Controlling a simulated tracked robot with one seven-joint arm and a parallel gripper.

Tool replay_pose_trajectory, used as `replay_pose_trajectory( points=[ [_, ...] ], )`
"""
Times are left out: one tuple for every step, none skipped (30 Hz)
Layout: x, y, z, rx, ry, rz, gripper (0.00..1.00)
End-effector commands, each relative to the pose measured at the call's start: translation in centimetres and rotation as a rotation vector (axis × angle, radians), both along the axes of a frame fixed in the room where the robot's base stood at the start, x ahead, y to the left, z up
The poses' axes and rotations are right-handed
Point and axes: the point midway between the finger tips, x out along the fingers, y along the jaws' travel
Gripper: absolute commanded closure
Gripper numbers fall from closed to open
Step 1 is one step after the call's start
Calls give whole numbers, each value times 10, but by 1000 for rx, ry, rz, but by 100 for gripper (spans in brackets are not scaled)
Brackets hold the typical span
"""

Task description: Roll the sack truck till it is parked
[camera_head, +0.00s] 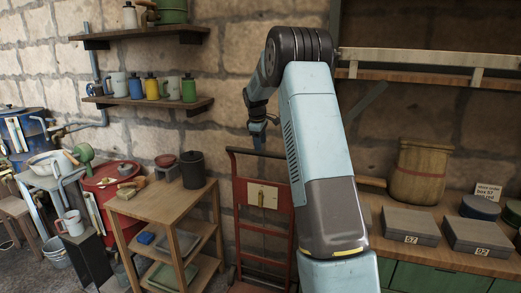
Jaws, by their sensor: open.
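The red sack truck (264,224) stands upright in front of the stone wall, between the wooden shelf stand and the green bench. Its dark top handle bar shows at the left, and a pale panel with a small tag is fixed on its frame. My arm hides its right side, and the frame's lower edge cuts off its foot. My gripper (257,143) points down just above the handle bar, near its middle. It is small and dark here, and it looks empty and open. I cannot tell whether it touches the bar.
A wooden shelf stand (162,208) with pots and a tray stands close on the left. Wall shelves with mugs hang at upper left. Little floor shows.

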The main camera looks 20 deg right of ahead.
Motion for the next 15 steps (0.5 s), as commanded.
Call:
replay_pose_trajectory(
  points=[
    [-1, 2, 11, -1, -4, 1, 46],
    [-3, 3, 17, -1, -4, 1, 46],
    [-4, 4, 25, -1, -4, 1, 46],
    [-5, 5, 31, -1, -4, 1, 46],
    [-7, 6, 36, -1, -4, 1, 46],
    [-8, 8, 43, -1, -2, 0, 46],
    [-9, 9, 49, -1, -3, 0, 46],
    [-10, 9, 54, -1, -3, -1, 46],
    [-11, 10, 61, -1, -3, -1, 46],
    [-12, 11, 65, -1, -3, -1, 46],
    [-13, 12, 69, -1, -3, -1, 46],
    [-14, 13, 74, -1, -2, -1, 46],
    [-15, 13, 77, 0, -1, -1, 46],
    [-15, 14, 80, -1, -2, -1, 46],
    [-16, 14, 83, -1, -2, -1, 46]
  ],
)
